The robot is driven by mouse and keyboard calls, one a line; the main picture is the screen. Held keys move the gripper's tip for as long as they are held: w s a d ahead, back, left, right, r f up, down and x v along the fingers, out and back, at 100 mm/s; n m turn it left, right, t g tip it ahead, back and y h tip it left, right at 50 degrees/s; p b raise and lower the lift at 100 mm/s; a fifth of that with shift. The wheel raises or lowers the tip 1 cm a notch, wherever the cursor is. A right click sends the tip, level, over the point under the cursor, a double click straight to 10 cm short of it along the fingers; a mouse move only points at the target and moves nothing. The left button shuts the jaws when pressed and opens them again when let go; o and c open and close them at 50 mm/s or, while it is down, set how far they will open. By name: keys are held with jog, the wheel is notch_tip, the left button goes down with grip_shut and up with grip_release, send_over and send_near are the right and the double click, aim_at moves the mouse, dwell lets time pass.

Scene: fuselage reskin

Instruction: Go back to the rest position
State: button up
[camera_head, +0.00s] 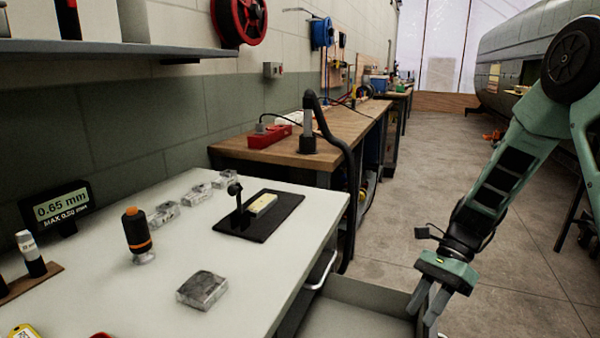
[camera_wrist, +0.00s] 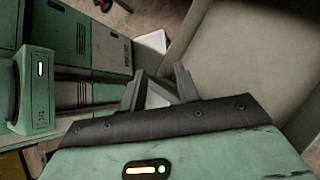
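My gripper (camera_head: 427,306) hangs pointing down at the lower right of the head view, to the right of the light workbench and by the right edge of an open grey drawer (camera_head: 352,318). Its two fingers stand apart with nothing visible held between them. The fingers also show apart in the wrist view (camera_wrist: 158,88), in front of a pale grey surface. My green arm comes down from the upper right, bent at the elbow.
The workbench (camera_head: 185,258) holds a black-orange tool (camera_head: 136,236), several clear blocks, a black plate (camera_head: 258,212) with a pale yellow piece (camera_head: 263,204), and a display reading 0.65 mm (camera_head: 62,204). A wooden bench (camera_head: 345,122) stands behind. Open floor (camera_head: 400,215) lies right; a fuselage (camera_head: 520,45) is beyond.

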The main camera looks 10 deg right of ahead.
jog(key=s+a+r+n+t+h, duration=0.2)
jog(key=s+a+r+n+h, duration=0.25)
jog(key=s+a+n, duration=0.65)
jog(key=s+a+r+n+t+h, duration=0.2)
jog(key=s+a+r+n+h, duration=0.3)
jog(key=a+n, duration=0.7)
jog(key=d+r+n+y+p, duration=0.1)
jog(key=d+r+n+p, duration=0.1)
jog(key=r+p, duration=1.8)
jog(key=shift+d+r+n, duration=0.15)
jog(key=shift+d+n, duration=0.25)
jog(key=shift+d, duration=0.2)
jog(key=shift+s+y, duration=0.15)
jog(key=shift+y, duration=0.1)
